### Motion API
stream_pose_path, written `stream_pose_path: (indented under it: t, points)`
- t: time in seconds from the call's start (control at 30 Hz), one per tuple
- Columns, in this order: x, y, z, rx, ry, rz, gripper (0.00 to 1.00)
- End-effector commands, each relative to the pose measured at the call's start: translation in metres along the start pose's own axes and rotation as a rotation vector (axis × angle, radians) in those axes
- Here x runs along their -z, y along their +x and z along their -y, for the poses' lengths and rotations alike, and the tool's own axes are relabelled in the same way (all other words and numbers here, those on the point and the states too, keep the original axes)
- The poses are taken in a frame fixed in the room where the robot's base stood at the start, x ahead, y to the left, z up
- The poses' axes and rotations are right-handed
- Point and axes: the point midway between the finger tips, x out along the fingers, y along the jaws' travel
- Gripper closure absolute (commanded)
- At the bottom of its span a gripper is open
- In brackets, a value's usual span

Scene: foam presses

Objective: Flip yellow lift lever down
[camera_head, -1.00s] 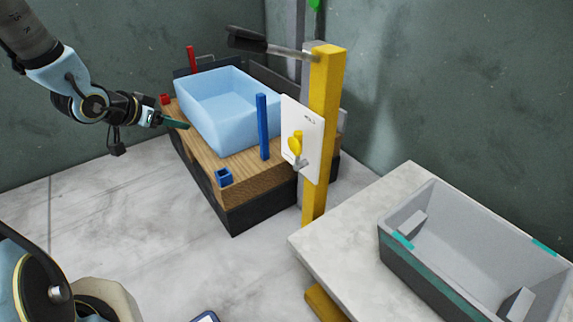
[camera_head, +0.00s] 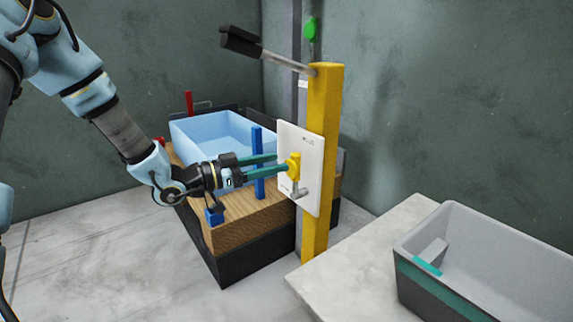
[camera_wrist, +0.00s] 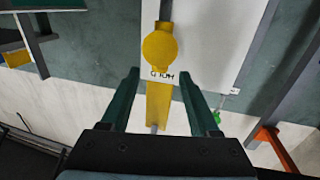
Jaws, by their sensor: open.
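The yellow lift lever (camera_head: 294,162) points up from a grey pivot on a white plate (camera_head: 312,150), fixed to a yellow post (camera_head: 326,100). In the wrist view the plate's lettering is upside down, and the lever's round yellow knob (camera_wrist: 160,48) lies just beyond the fingertips, between their lines. My gripper (camera_head: 281,162) is open and empty, its green fingers reaching right toward the knob. In the wrist view my gripper (camera_wrist: 158,74) has one finger on each side. I cannot tell whether either finger touches the lever.
A light-blue foam tub (camera_head: 215,135) sits on the wooden press bed (camera_head: 250,222) behind my gripper. A black-handled bar (camera_head: 270,55) juts from the post top. A grey bin (camera_head: 425,275) stands on the right table.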

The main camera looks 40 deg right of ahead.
Motion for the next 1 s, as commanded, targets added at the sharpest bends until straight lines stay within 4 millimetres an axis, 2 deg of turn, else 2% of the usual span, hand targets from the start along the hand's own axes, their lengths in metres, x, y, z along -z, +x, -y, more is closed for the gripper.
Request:
stream_pose_path:
  t: [0.1, 0.3, 0.63, 1.0]
  points:
    - [-0.002, 0.020, -0.001, -0.002, 0.000, 0.000, 0.38]
    - [-0.001, 0.038, 0.000, 0.000, 0.000, 0.001, 0.38]
    - [0.000, 0.041, 0.000, 0.002, -0.001, 0.001, 0.38]
    - [-0.001, 0.041, 0.001, 0.002, -0.001, 0.002, 0.79]
